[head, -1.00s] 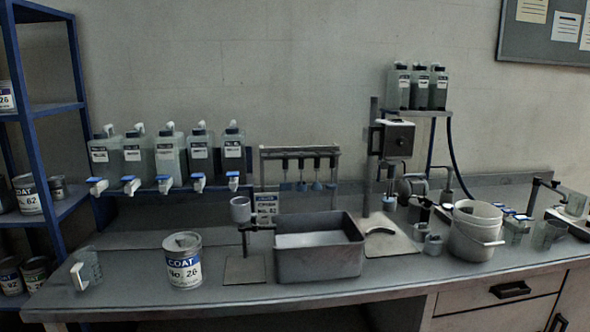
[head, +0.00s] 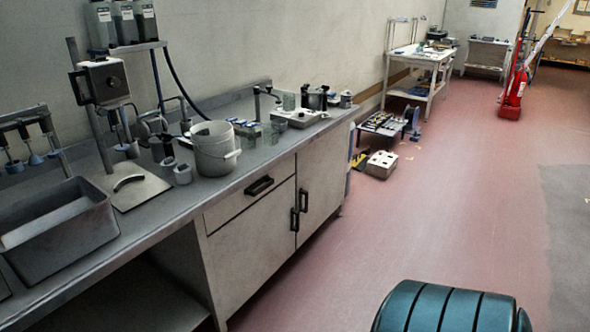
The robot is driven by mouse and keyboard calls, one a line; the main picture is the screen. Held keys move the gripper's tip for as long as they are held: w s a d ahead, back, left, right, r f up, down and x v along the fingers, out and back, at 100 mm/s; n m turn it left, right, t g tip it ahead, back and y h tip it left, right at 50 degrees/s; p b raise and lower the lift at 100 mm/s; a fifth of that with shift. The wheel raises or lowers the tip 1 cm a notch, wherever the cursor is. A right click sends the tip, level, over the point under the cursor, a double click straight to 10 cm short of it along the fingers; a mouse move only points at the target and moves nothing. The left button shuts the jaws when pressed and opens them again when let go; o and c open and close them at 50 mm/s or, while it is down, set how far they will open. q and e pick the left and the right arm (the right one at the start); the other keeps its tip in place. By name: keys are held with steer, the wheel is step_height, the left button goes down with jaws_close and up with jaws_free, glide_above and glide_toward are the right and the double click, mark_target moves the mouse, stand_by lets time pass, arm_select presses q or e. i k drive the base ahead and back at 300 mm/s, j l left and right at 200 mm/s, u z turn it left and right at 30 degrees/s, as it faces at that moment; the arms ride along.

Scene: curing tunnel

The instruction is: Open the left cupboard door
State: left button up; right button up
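The left cupboard door (head: 252,252) is a pale grey panel under the bench, below a drawer (head: 249,193) with a black handle. It looks shut. Its black upright handle (head: 294,219) sits near its right edge, beside the handle (head: 304,200) of the right cupboard door (head: 324,172), which also looks shut. Neither of my grippers is in view, so where they are relative to the door does not show.
The bench top (head: 186,212) carries a grey bin (head: 60,245), a pale bucket (head: 214,152) and a tap stand. An open space lies under the bench left of the cupboard. The red floor (head: 400,220) before the doors looks clear. A low box (head: 381,164) stands beyond the bench end.

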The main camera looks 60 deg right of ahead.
mark_target(247, 250)
steer(key=z, duration=1.45)
steer(key=i+l, duration=0.7)
steer(key=l, duration=0.25)
steer(key=i+l+z, duration=0.15)
steer(key=i+l, duration=0.6)
steer(key=l, duration=0.25)
steer(key=i+l, duration=0.75)
steer(key=l+z, duration=0.05)
steer(key=l, duration=0.1)
